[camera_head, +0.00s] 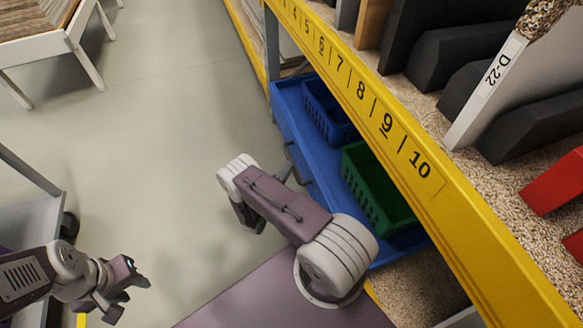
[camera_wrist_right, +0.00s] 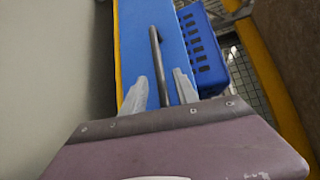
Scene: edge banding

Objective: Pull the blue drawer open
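The blue drawer (camera_head: 308,158) sits below the yellow shelf edge, its front side and part of its inside showing. It holds a blue basket (camera_head: 327,110) and a green basket (camera_head: 372,190). In the right wrist view the blue drawer front (camera_wrist_right: 137,45) carries a dark bar handle (camera_wrist_right: 154,52). My right gripper (camera_wrist_right: 160,88) is open, with the bar between its two pale fingers and a gap on each side. In the head view my right wrist is beside the drawer front, its fingers mostly hidden. My left gripper (camera_head: 124,292) is far from the drawer at lower left, its opening unclear.
The yellow shelf edge (camera_head: 385,123) with numbers runs diagonally above the drawer. Dark dividers and a D-22 label (camera_head: 493,76) stand on the shelf. Bare floor (camera_head: 170,130) lies left of the drawer. A white-legged table (camera_head: 45,45) stands at upper left, a grey cart (camera_head: 30,225) at left.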

